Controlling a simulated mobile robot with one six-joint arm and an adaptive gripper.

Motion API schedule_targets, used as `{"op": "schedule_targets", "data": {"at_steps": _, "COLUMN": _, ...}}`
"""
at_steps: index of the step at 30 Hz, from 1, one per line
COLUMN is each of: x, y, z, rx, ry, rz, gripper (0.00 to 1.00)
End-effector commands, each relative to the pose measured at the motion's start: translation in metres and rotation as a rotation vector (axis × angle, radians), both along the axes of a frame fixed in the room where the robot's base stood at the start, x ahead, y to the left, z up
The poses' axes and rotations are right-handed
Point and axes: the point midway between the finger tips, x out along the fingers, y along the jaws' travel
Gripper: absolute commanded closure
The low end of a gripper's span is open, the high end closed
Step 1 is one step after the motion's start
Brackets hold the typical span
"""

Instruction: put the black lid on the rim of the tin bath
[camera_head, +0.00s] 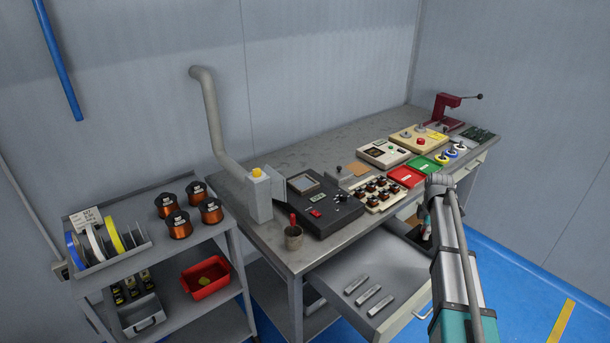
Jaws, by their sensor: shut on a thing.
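My gripper (425,231) is at the right of the open drawer, below the front edge of the bench top. My own arm hides much of it. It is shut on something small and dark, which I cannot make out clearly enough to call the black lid. No separate black lid shows elsewhere. I cannot surely pick out the tin bath.
The open drawer (390,270) holds several metal bars. The bench top carries a tray of coils (372,193), a red tray (405,177), a green tray (429,165) and a red press (446,108). A grey pipe (210,110) rises at the left. The bench's back strip is clear.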

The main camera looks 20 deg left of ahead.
Motion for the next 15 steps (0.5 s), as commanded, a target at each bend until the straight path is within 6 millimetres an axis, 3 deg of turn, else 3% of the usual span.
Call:
{"op": "schedule_targets", "data": {"at_steps": 1, "x": 0.000, "y": 0.000, "z": 0.018, "rx": 0.000, "ry": 0.000, "rz": 0.000, "gripper": 1.00}}
{"op": "schedule_targets", "data": {"at_steps": 15, "x": 0.000, "y": 0.000, "z": 0.094, "rx": 0.000, "ry": 0.000, "rz": 0.000, "gripper": 1.00}}
